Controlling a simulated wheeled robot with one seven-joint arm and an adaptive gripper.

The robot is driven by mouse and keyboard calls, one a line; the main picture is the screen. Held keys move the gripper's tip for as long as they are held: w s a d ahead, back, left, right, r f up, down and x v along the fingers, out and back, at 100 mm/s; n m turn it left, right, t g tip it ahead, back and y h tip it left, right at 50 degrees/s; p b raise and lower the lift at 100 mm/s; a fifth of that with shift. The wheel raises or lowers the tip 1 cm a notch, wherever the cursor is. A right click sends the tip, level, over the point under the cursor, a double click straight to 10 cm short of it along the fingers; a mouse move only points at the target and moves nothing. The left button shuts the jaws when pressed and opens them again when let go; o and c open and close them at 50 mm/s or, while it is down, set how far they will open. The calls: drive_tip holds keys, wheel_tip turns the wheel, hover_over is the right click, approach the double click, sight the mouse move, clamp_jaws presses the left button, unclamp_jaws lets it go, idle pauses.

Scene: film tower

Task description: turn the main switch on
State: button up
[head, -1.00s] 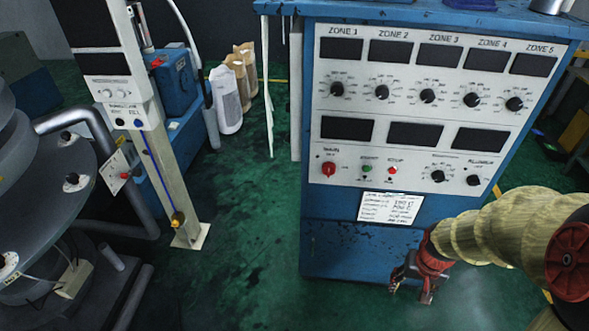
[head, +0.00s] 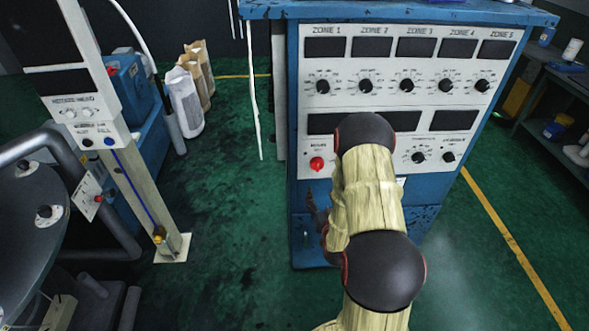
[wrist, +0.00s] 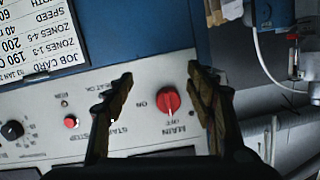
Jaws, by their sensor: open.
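The main switch is a red rotary knob (head: 317,163) at the lower left of the cabinet's control panel in the head view. In the wrist view, which is upside down, the knob (wrist: 169,101) shows between my open fingers, with the labels MAIN, OFF and ON around it. My gripper (wrist: 160,78) is open and empty, with one finger on each side of the knob in the picture. No contact is visible. In the head view my gripper (head: 315,208) is low before the cabinet, partly hidden by my arm.
A red stop button (wrist: 71,122) sits beside the switch, and my left finger covers the start button area. A job card (wrist: 38,40) is on the blue cabinet (head: 300,225). A beige post (head: 140,190) stands to the left. Green floor is clear between them.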

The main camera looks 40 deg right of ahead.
drive_tip(key=t+h, duration=0.1)
drive_tip(key=t, duration=0.1)
approach(318, 169)
drive_tip(key=x, duration=0.2)
drive_tip(key=shift+b+x, duration=0.35)
drive_tip(key=shift+x, duration=3.55)
drive_tip(key=shift+f, duration=0.1)
drive_tip(key=c, duration=0.3)
drive_tip(key=c, duration=0.8)
drive_tip(key=shift+c, duration=0.3)
